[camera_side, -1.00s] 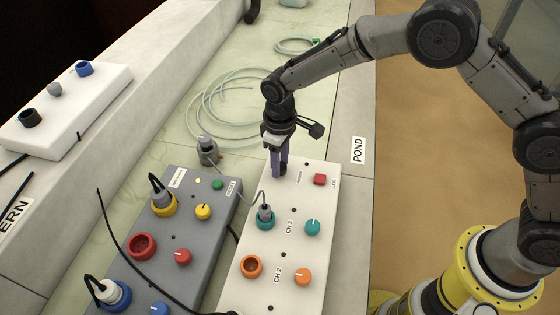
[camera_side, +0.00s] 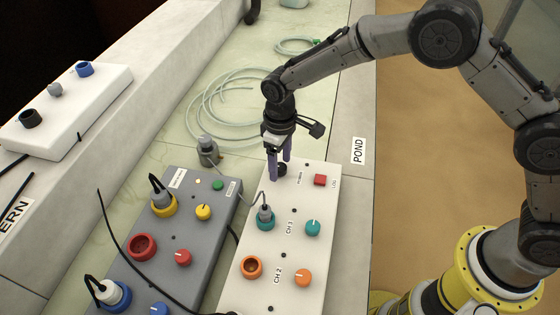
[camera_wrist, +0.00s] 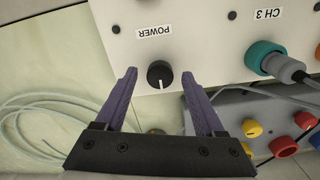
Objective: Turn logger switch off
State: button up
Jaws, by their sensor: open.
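The white logger box (camera_side: 283,213) lies on the bench in the side view. Its black POWER switch (camera_wrist: 160,75) is a round knob with a white pointer line, which points toward my gripper's palm in the wrist view. In the side view the knob (camera_side: 282,169) sits at the box's far end, partly hidden by the fingers. My gripper (camera_wrist: 158,78) is open, with its two purple fingers on either side of the knob and a gap to each. My gripper (camera_side: 279,170) points down at the box in the side view. I cannot tell how far the fingertips are above the panel.
The red LOG button (camera_side: 320,180) is right of the knob. A grey box (camera_side: 185,235) with plugs stands left. Coiled tubing (camera_side: 215,105) lies behind.

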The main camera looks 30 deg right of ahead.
aim_at(280, 166)
notch_tip(280, 166, up, 14)
jog(key=shift+f, duration=0.15)
dwell(0.6)
jog(key=s+d+r+m+t, duration=0.2)
jog(key=s+d+r, duration=0.2)
jog(key=d+r, duration=0.4)
jog(key=s+d+r+m+t, duration=0.1)
jog(key=s+d+r+t, duration=0.1)
jog(key=s+d+r, duration=0.55)
jog(key=s+d+r+m+t, duration=0.15)
jog(key=s+d, duration=0.35)
jog(key=s, duration=0.6)
jog(key=s+d+f+m, duration=0.1)
jog(key=s+f, duration=0.5)
jog(key=f, duration=0.1)
jog(key=shift+s+f+m, duration=0.35)
